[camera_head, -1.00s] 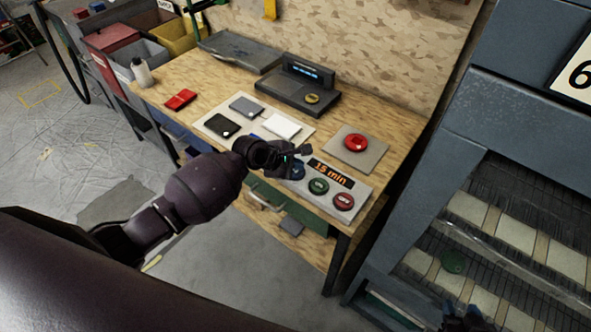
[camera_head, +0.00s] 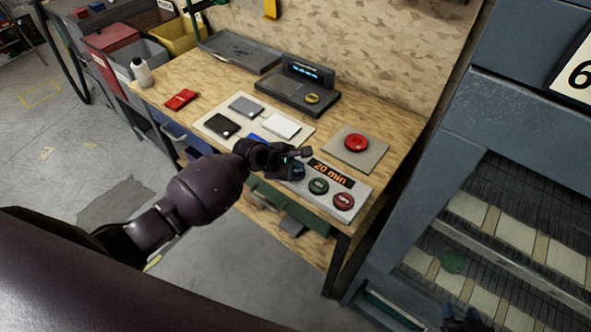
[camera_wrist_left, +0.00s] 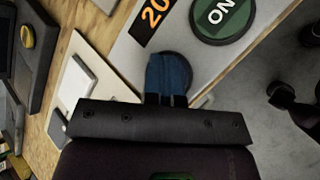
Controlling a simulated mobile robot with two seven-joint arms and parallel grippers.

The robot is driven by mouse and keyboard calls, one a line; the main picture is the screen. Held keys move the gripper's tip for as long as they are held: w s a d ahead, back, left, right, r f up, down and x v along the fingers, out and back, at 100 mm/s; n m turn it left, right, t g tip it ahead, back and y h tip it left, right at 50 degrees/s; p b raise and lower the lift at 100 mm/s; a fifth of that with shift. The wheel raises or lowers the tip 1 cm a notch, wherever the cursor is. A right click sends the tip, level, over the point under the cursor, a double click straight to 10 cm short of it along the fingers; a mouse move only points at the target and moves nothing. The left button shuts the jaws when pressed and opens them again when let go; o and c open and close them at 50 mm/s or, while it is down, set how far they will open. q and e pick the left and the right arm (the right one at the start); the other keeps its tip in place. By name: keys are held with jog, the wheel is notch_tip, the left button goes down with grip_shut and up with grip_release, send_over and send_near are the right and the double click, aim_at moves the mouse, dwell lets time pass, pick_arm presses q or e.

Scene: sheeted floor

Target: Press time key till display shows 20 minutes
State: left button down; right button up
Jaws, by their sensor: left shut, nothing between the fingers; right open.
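The grey control panel (camera_head: 362,190) lies at the front of the wooden bench. Its display (camera_head: 331,173) reads "20 min" in orange. Beside the display are a green ON button (camera_head: 318,186) and a red button (camera_head: 343,201). My right gripper (camera_head: 465,318) is at the bottom right edge, mostly cut off.
A red button on a grey plate (camera_head: 377,157) sits behind the panel. A white board with several flat pads (camera_head: 214,124), a dark scale-like device (camera_head: 296,92) and a red item (camera_head: 181,99) are also on the bench. A large blue-grey machine (camera_head: 500,130) stands at the right.

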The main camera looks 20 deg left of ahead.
aim_at(296, 173)
jog(key=shift+w+r, duration=0.15)
jog(key=shift+w, duration=0.05)
pick_arm(q)
jog(key=shift+r+p, duration=0.2)
jog(key=shift+p, duration=0.15)
jog(key=shift+r+p, duration=0.55)
jog(key=shift+p, duration=0.3)
jog(key=shift+r, duration=0.35)
notch_tip(296, 173, up, 2)
jog(key=shift+p, duration=0.75)
jog(key=shift+r, duration=1.15)
pick_arm(e)
jog(key=r, duration=0.3)
jog(key=shift+w+r, duration=0.2)
jog(key=shift+r, duration=0.05)
jog(key=shift+s, duration=0.15)
